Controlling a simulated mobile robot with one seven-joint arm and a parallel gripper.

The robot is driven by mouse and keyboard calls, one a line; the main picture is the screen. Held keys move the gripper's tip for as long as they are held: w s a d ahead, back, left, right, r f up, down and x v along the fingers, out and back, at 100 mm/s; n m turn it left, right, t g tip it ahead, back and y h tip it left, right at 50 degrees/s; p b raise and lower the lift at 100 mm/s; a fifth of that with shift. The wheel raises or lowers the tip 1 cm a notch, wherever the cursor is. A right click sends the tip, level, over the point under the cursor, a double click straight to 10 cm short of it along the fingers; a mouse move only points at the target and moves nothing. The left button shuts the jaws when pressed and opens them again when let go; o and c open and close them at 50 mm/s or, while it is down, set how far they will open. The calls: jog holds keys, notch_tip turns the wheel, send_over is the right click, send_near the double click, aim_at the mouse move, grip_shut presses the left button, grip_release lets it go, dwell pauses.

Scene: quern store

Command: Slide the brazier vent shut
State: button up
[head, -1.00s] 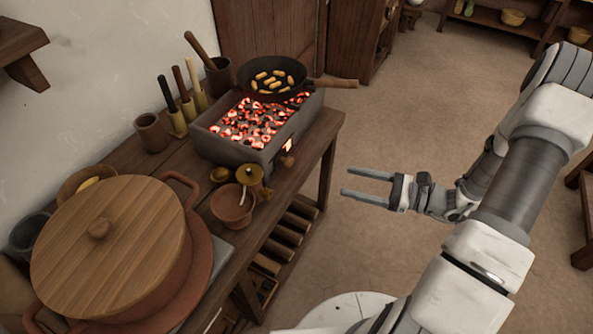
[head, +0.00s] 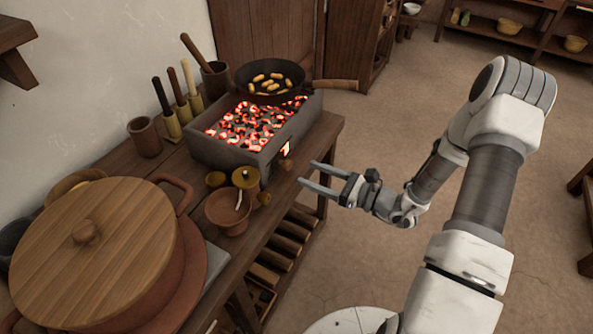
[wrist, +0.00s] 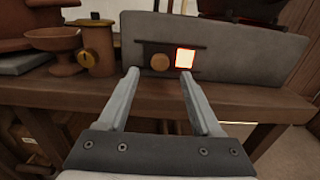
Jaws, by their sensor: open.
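The grey brazier (head: 225,154), full of glowing coals, stands on the wooden bench. Its front face (wrist: 240,58) fills the upper middle of the wrist view. The vent has a round wooden knob (wrist: 160,62) on a dark slide between two rails. Right of the knob, a bright opening (wrist: 186,58) glows, so the vent is at least partly open. The knob (head: 286,164) also shows in the head view. My gripper (head: 307,173) is open and empty, facing the vent from the front. In the wrist view its fingertips (wrist: 159,73) lie either side of the knob, apparently short of it.
A pan (head: 270,82) of yellow pieces sits on the brazier's far end, its handle sticking out right. A big lidded pot (head: 95,240) is nearer. The floor right of the bench is clear.

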aim_at(291, 165)
jog(key=b+x, duration=0.1)
jog(key=x, duration=0.4)
grip_shut()
dwell(0.3)
dwell(1.0)
